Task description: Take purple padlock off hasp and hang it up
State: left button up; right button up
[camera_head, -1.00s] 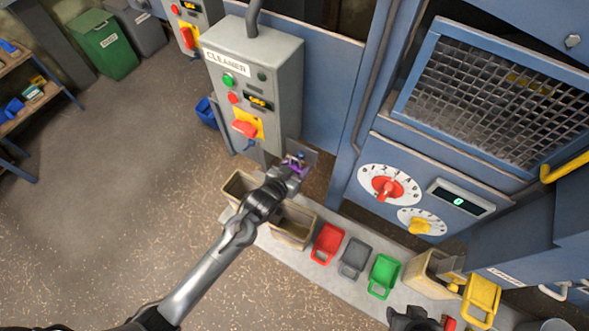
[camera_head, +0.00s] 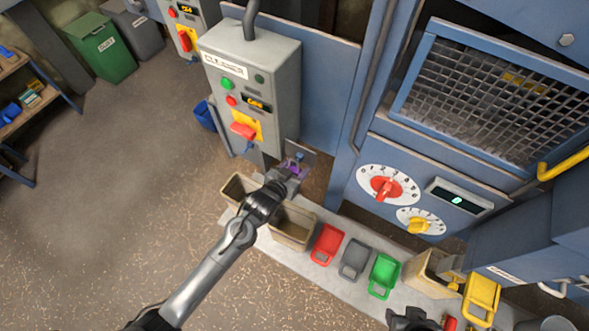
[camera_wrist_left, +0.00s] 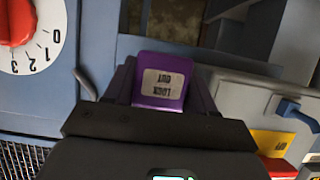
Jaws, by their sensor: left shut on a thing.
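The purple padlock (camera_wrist_left: 162,82) with a "LOCK OUT" label is between the fingers of my left gripper (camera_wrist_left: 160,100), which is shut on it. In the head view the padlock (camera_head: 295,167) shows as a small purple patch at the tip of my left gripper (camera_head: 288,174), in front of a small grey plate below the CLEANER box (camera_head: 245,90). The padlock's shackle is hidden, and I cannot tell whether it touches the plate. A blue hasp-like piece (camera_wrist_left: 297,112) shows by the yellow switch plate in the wrist view. My right gripper (camera_head: 412,318) is partly visible at the bottom edge, its jaws unclear.
Beige bins (camera_head: 293,225) stand under my left arm. The floor at left is open.

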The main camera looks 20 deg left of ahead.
pick_arm(q)
jog(key=shift+s+r+p, duration=0.15)
jog(key=shift+r+p, duration=0.1)
jog(key=shift+p, duration=0.1)
jog(key=shift+s, duration=0.25)
jog(key=s+a+p, duration=0.1)
jog(key=s+p, duration=0.3)
jog(key=s, duration=0.2)
jog(key=shift+a, duration=0.15)
